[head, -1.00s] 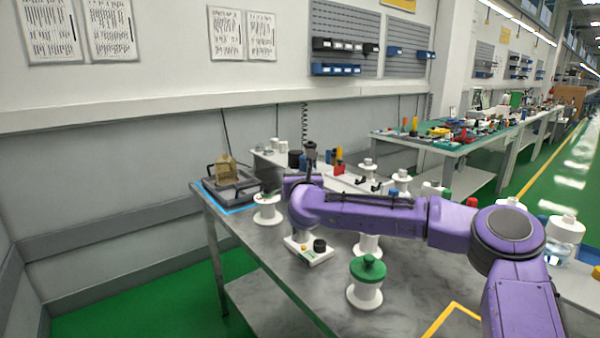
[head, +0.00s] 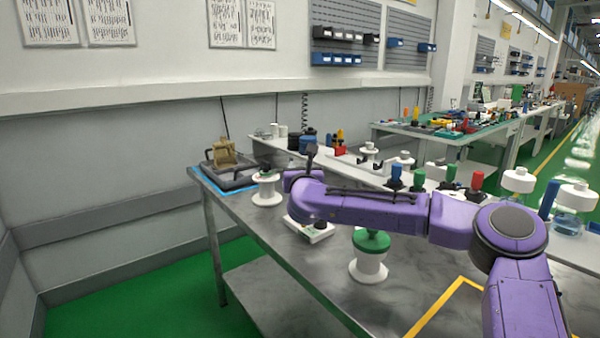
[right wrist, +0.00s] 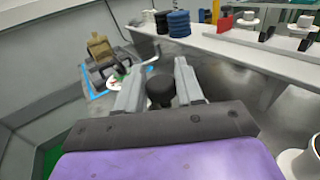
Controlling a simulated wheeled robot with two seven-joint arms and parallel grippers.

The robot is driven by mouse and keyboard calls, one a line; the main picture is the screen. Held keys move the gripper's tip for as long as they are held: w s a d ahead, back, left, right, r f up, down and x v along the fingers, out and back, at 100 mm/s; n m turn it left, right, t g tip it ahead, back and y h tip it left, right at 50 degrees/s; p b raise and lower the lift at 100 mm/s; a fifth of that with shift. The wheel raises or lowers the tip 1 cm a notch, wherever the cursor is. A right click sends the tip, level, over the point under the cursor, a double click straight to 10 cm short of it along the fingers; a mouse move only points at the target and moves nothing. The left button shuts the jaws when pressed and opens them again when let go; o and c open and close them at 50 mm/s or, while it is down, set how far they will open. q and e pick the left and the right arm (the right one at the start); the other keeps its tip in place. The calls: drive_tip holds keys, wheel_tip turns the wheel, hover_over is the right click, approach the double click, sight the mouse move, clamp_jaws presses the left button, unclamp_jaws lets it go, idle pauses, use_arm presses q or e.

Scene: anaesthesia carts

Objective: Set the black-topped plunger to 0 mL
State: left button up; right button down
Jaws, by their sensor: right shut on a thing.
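In the right wrist view, a round black knob (right wrist: 160,90) on a dark stem sits between the two grey fingers of my right gripper (right wrist: 159,88). The knob looks like the black plunger top; its barrel and any scale are hidden. In the head view, my right gripper (head: 300,183) is at the left end of the purple arm, over the metal bench, and its fingers are not clear. A green-topped white spool-shaped holder (head: 368,262) stands in front of the arm. My left gripper is not in view.
A white spool-shaped holder (head: 267,193) stands left of my right gripper. A white base with a black knob (head: 308,232) lies below the arm. The bench's front middle is clear.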

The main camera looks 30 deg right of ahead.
drive_tip(key=shift+a+f, duration=0.1)
drive_tip(key=shift+f, duration=0.2)
drive_tip(key=c, duration=0.8)
unclamp_jaws()
drive_tip(key=b+v, duration=0.1)
drive_tip(key=v, duration=0.9)
drive_tip(key=shift+s+b, duration=0.2)
drive_tip(key=shift+b, duration=0.1)
drive_tip(key=shift+a, duration=0.1)
